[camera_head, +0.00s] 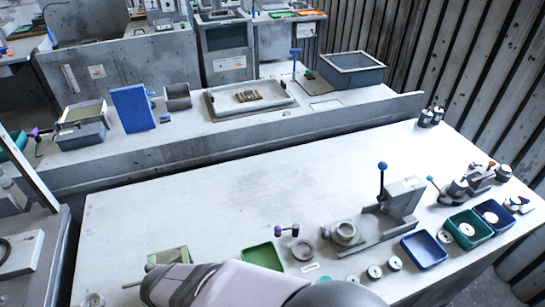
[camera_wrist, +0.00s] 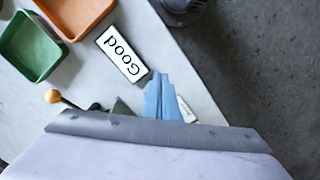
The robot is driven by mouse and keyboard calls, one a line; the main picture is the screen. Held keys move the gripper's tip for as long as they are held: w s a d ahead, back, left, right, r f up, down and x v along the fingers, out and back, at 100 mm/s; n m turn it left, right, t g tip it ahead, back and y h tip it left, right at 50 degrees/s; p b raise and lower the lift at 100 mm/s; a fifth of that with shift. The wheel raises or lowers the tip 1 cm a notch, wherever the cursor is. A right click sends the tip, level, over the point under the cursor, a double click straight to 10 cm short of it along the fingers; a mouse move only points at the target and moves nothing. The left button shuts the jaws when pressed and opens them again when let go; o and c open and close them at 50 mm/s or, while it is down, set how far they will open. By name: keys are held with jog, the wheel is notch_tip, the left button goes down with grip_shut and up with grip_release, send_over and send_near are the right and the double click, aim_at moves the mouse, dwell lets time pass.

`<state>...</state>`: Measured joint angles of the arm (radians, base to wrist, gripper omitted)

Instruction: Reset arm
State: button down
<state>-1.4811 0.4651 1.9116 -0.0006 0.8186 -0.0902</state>
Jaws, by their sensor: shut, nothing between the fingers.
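My gripper (camera_wrist: 158,76) shows in the wrist view as two blue fingers pressed together, pointing up past the grey edge of my own wrist. Nothing is held between them. The fingers lie over the pale table edge, just below a white label reading "Good" (camera_wrist: 122,53). In the head view my lilac and dark arm reaches in along the bottom edge. The fingers themselves cannot be made out there.
A green tray (camera_wrist: 32,47) and an orange tray (camera_wrist: 76,12) lie at the wrist view's upper left, with an orange-knobbed lever (camera_wrist: 53,96) below. On the bench (camera_head: 180,215) stand a blue-knobbed press (camera_head: 383,195), a green tray (camera_head: 261,256) and a blue tray (camera_head: 423,250). Its left middle is clear.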

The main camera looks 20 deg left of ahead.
jog(key=shift+m+h, duration=0.4)
jog(key=shift+m, duration=0.5)
jog(key=d, duration=0.2)
jog(key=w+d, duration=0.1)
jog(key=d, duration=0.2)
jog(key=w+d+f, duration=0.1)
jog(key=d, duration=0.1)
jog(key=shift+d+f, duration=0.1)
jog(key=shift+d, duration=0.1)
jog(key=w+d+r+m, duration=0.2)
jog(key=w+d+m, duration=0.35)
jog(key=d, duration=0.45)
jog(key=w+d+r+m+y, duration=0.1)
jog(key=w+d+m, duration=0.45)
jog(key=d, duration=0.55)
jog(key=w+d+r+m, duration=0.2)
jog(key=w+d+m, duration=0.35)
jog(key=d, duration=0.45)
notch_tip(320, 180, down, 14)
jog(key=b, duration=1.3)
jog(key=shift+r+b, duration=0.2)
jog(key=shift+b, duration=0.1)
jog(key=c, duration=2.5)
grip_release()
